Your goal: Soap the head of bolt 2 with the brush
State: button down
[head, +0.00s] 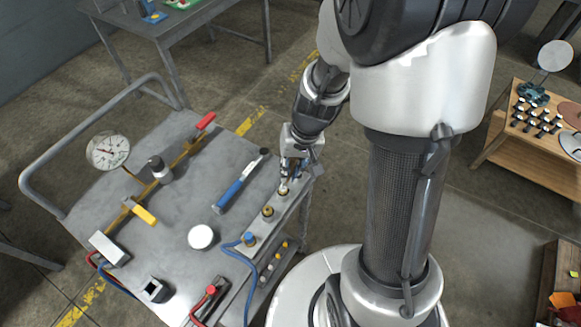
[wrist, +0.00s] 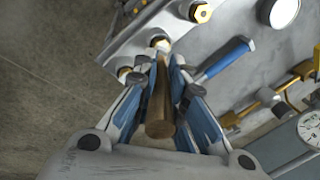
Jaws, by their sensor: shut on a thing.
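My gripper (head: 291,168) is over the far end of the pale bolt strip (head: 257,226) on the grey cart. In the wrist view my gripper (wrist: 160,82) is shut on the brush (wrist: 160,118), whose brown round handle lies between the blue-sided fingers. The brush's far end points down at a brass bolt head (wrist: 160,42); whether they touch cannot be told. Another brass bolt (wrist: 200,12) shows farther along, and one (wrist: 124,73) is partly hidden beside a finger. In the head view a bolt (head: 267,211) stands nearer on the strip. No bolt numbers are readable.
A round white dish (head: 201,237), a dial gauge (head: 108,151) and yellow pipework with a red lever (head: 206,122) are on the cart. A blue hose (head: 238,256) runs from the strip's near end.

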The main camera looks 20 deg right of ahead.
jog(key=shift+s+a, duration=0.3)
jog(key=shift+s+a, duration=0.1)
jog(key=shift+a, duration=0.05)
jog(key=shift+s+a, duration=0.2)
jog(key=shift+w, duration=0.1)
dwell(0.3)
jog(key=shift+w+d+r, duration=0.1)
jog(key=shift+w+d, duration=0.25)
jog(key=shift+d, duration=0.05)
